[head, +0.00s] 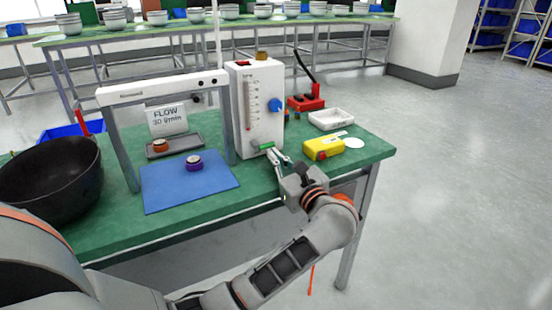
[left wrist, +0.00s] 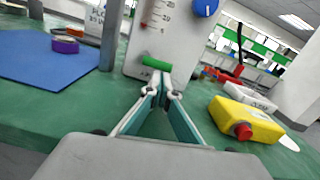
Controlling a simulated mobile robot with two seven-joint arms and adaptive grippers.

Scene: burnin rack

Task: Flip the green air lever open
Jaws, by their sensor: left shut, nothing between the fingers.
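The green air lever (head: 266,146) is on the lower front of the white flow meter box (head: 242,138). In the left wrist view the lever (left wrist: 157,63) shows as a short green bar lying nearly level, tilted slightly down to the right. My left gripper (head: 277,156) is shut and empty, with its fingertips (left wrist: 168,90) just below and in front of the lever. I cannot tell whether the tips touch it. A blue knob (head: 276,105) sits higher on the box's right side. My right gripper is not in view.
A yellow device (head: 323,148), a white tray (head: 330,117) and a red block (head: 305,103) stand right of the box. A white frame (head: 163,89) spans a blue mat (head: 190,185) on the left. A black bowl (head: 50,182) sits at the far left.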

